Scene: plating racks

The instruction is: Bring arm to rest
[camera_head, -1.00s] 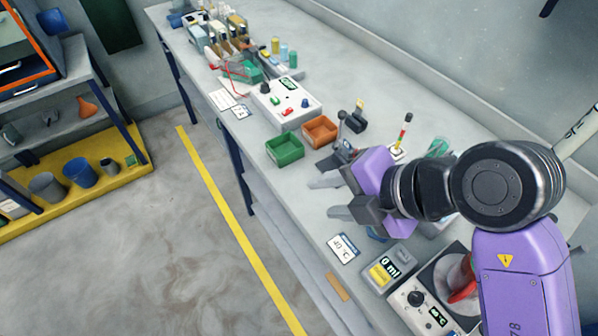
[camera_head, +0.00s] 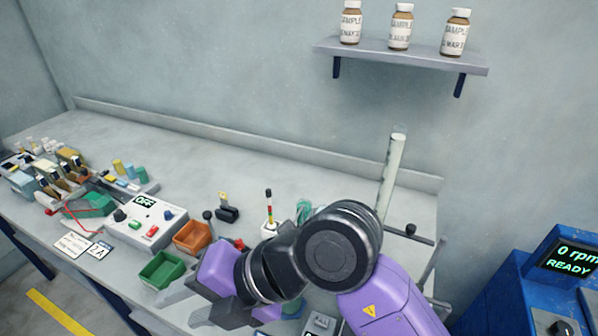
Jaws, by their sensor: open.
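My gripper (camera_head: 180,308) is at the end of my purple and black arm, low in the view over the front part of the bench. Its grey fingers point left and are spread apart, with nothing seen between them. The green bin (camera_head: 161,270) stands just beyond the fingers, and the orange bin (camera_head: 192,237) is behind it. My arm hides part of the bench top to the right of the gripper.
A white control box (camera_head: 146,222) reading OFF stands left of the bins. A stand with a tall tube (camera_head: 393,165) rises behind my arm. A wall shelf (camera_head: 400,54) holds sample bottles. A blue machine (camera_head: 520,295) reading READY stands at right. The bench's back strip is clear.

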